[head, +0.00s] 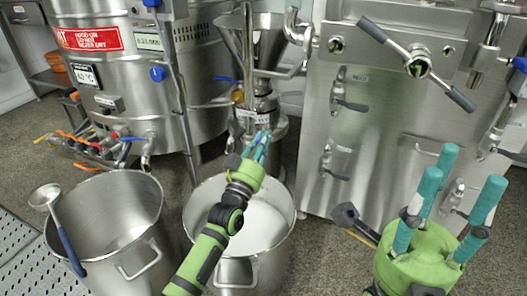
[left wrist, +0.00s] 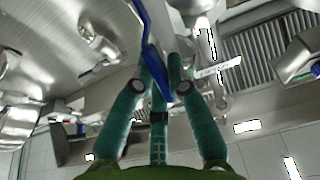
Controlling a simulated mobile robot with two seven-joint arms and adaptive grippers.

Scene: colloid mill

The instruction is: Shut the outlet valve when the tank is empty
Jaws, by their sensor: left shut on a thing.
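My left gripper (head: 261,145) reaches over the right-hand steel pot (head: 285,238) to the pipework below a steel funnel (head: 232,38). It is shut on a blue valve lever (left wrist: 143,25), which runs between its teal fingers in the left wrist view. In the head view the fingers and arm mostly hide this lever, so its angle is unclear. My right gripper (head: 440,205) is at the lower right, teal fingers spread, open and empty. A large steel tank (head: 185,85) with a red label stands at the upper left. Its inside is not visible.
The right-hand pot holds something whitish. A left-hand steel pot (head: 90,205) has a blue-handled ladle (head: 66,232) on its rim. A steel cabinet (head: 390,125) with several handles stands at the right. A perforated platform (head: 22,245) lies at the lower left.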

